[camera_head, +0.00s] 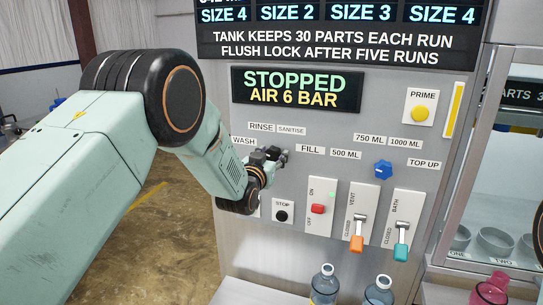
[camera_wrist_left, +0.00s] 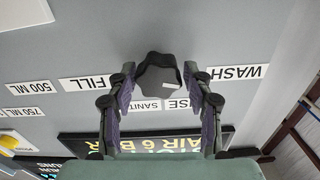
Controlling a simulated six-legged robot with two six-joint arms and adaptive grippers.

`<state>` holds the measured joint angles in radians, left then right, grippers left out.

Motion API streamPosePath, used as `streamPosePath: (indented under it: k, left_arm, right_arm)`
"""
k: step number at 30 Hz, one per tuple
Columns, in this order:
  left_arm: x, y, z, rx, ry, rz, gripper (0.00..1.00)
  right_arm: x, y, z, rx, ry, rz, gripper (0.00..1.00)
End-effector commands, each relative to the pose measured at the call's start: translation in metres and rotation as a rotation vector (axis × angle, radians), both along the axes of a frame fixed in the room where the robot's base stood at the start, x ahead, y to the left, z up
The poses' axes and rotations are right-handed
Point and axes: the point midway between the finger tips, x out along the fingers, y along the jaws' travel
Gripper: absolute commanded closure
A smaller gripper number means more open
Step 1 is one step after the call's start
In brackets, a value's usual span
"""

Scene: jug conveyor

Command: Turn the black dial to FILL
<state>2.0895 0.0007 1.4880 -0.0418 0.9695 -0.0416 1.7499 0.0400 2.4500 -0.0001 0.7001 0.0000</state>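The black dial (camera_wrist_left: 155,75) shows in the left wrist view, which sees the panel upside down. A small pale mark on it points toward the RINSE label (camera_wrist_left: 180,104). The FILL label (camera_wrist_left: 87,83) lies to its left there; in the head view the FILL label (camera_head: 311,149) is just right of my gripper. My left gripper (camera_wrist_left: 159,72) has one finger on each side of the dial, apart, with a narrow gap showing. In the head view my left gripper (camera_head: 277,156) is at the panel and hides the dial. My right gripper is out of view.
A blue dial (camera_head: 383,170) is to the right on the panel. Below are a STOP button (camera_head: 283,216), a red switch (camera_head: 318,209), an orange lever (camera_head: 357,242) and a teal lever (camera_head: 402,250). Bottles (camera_head: 325,285) stand underneath. The display (camera_head: 297,90) reads STOPPED.

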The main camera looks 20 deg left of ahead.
Motion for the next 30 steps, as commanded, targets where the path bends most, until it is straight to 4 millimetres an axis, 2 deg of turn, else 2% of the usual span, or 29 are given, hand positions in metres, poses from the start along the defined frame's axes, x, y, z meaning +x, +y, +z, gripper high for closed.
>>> streamPosePath:
  k: [2, 12, 22, 30]
  left_arm:
    - [0.000, 0.000, 0.000, 0.000, 0.000, 0.000, 0.58]
    - [0.000, 0.000, 0.000, 0.001, 0.000, -0.001, 0.87]
    - [0.000, 0.000, -0.001, 0.051, -0.001, -0.001, 0.88]
    - [0.000, -0.001, -0.001, 0.235, -0.008, -0.001, 0.88]
  right_arm:
    - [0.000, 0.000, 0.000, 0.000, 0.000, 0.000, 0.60]
    - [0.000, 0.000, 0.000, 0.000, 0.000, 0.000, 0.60]
    - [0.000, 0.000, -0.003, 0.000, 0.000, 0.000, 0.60]
    - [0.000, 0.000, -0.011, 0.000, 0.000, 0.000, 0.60]
